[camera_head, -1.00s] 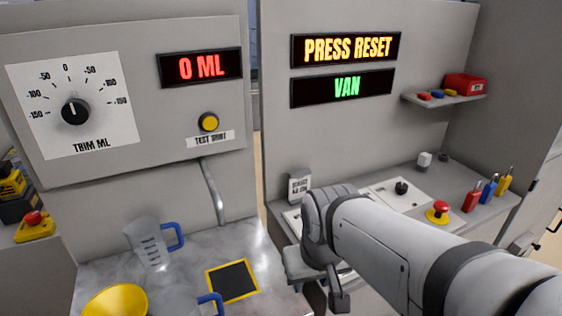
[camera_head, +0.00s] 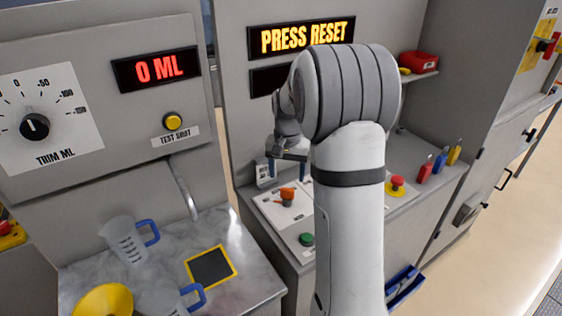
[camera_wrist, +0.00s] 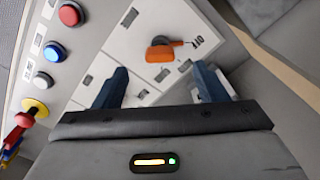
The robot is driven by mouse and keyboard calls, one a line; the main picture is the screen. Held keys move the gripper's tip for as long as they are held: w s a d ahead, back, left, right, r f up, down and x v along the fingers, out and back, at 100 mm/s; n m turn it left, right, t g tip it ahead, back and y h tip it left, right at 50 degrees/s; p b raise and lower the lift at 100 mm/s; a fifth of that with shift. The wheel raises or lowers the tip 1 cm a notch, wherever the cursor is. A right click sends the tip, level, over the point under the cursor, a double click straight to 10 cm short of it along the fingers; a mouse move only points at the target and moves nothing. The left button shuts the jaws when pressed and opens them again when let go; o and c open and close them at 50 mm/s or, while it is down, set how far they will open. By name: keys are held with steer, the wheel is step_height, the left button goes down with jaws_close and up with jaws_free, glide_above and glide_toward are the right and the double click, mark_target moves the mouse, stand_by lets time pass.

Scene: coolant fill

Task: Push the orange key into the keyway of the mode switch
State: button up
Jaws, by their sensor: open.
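The orange key (camera_wrist: 166,52) lies at a dark round knob (camera_wrist: 160,41) on a white panel in the wrist view, apparently the mode switch. How far the key is in the keyway I cannot tell. The key (camera_head: 287,193) also shows on the white panel in the head view. My gripper (camera_wrist: 162,82) is open and empty, its blue fingers spread on either side of the key's line and apart from it. In the head view my gripper (camera_head: 287,170) points down above the key.
A green button (camera_head: 306,239) sits in front of the key, and a red stop button (camera_head: 397,184) to the right. Red, blue and yellow padlocks (camera_head: 440,162) stand along the right edge. The left bench holds clear jugs (camera_head: 122,240) and a yellow funnel (camera_head: 103,300).

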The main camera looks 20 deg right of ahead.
mark_target(287, 189)
steer(key=shift+w+d+f, duration=0.2)
steer(key=shift+w+d, duration=0.1)
steer(key=shift+w, duration=0.05)
steer(key=shift+f, duration=0.3)
step_height(287, 189, down, 7)
steer(key=shift+f+p, duration=0.15)
steer(key=shift+p, duration=0.45)
steer(key=shift+c, duration=0.3)
steer(key=c, duration=0.9)
steer(key=o, duration=1)
steer(key=shift+c, duration=0.2)
